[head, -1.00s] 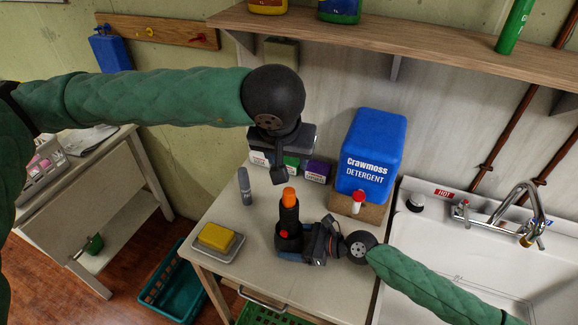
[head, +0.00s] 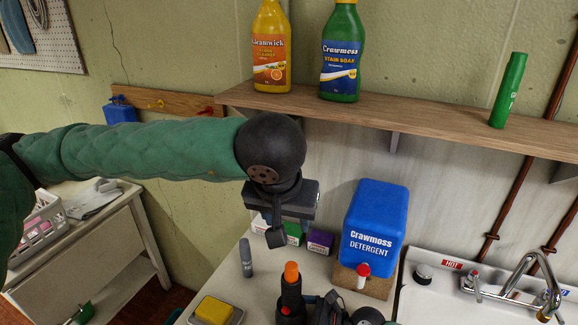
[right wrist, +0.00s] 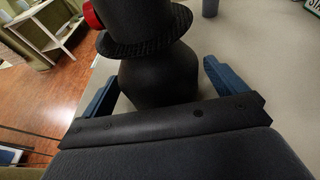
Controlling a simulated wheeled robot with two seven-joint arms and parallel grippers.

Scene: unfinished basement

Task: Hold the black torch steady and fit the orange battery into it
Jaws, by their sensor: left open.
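The black torch (head: 290,301) stands upright on the counter, with a red button on its side. The orange battery (head: 291,272) sticks up from its top end. My left gripper (head: 276,238) is open and empty above and a little left of the battery, apart from it. In the right wrist view the torch (right wrist: 158,70) fills the space between the fingers. The torch's lower part is cut off in the head view.
A blue detergent jug (head: 373,225) stands behind on the right, beside the sink tap (head: 525,280). A grey marker-like tube (head: 246,258) and a yellow sponge (head: 213,310) are on the left. Small boxes (head: 320,242) stand behind. A shelf (head: 400,118) with bottles runs above.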

